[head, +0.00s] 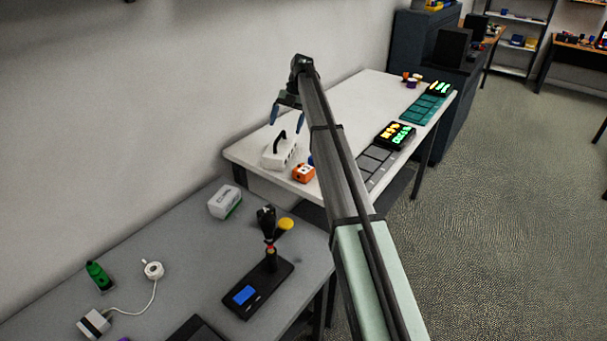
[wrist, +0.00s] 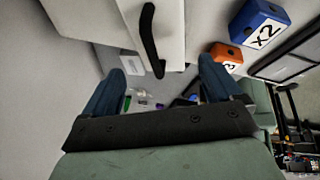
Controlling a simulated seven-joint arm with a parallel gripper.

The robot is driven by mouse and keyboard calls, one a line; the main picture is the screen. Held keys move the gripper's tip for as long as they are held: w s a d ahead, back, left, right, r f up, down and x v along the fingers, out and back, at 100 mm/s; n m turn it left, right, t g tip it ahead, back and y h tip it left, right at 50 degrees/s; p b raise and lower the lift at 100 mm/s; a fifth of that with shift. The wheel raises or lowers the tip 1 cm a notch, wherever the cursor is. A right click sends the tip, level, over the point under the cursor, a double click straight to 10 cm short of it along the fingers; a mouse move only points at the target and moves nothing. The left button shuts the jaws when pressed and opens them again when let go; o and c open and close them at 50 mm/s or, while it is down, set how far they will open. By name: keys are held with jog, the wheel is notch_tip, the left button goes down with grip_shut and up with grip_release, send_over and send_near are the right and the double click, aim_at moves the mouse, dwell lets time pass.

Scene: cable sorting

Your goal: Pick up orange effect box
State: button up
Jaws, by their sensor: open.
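The orange effect box (head: 304,173) sits near the front left edge of the white table, just right of a white case (head: 274,159) with a black handle. In the wrist view the orange box (wrist: 226,55) shows beside the right finger, partly hidden, with a dark "3" on its white label. My gripper (head: 287,123) is open and empty, with its two blue fingers spread, above and behind the white case in the head view. In the wrist view the case's handle lies ahead of the gap between the fingertips (wrist: 162,65). The orange box is outside that gap.
A blue box (wrist: 258,25) marked "X2" stands close to the orange box; my arm hides most of it in the head view. Dark flat panels (head: 373,162) and a lit pad unit (head: 395,135) lie further right. A grey desk (head: 190,270) stands in front.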

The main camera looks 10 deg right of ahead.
jog(key=shift+a+r, duration=0.1)
jog(key=shift+a, duration=0.1)
notch_tip(320, 180, up, 2)
jog(key=s, duration=0.3)
jog(key=m+t+h, duration=0.3)
jog(key=m+h, duration=0.1)
jog(key=m, duration=0.1)
send_over(304, 169)
notch_tip(304, 169, down, 8)
jog(key=shift+d+r, duration=0.15)
jog(key=shift+w+a+f, duration=0.1)
jog(key=shift+f, duration=1.25)
jog(key=shift+w+a+f, duration=0.1)
jog(key=shift+f, duration=1.2)
jog(key=shift+c, duration=0.4)
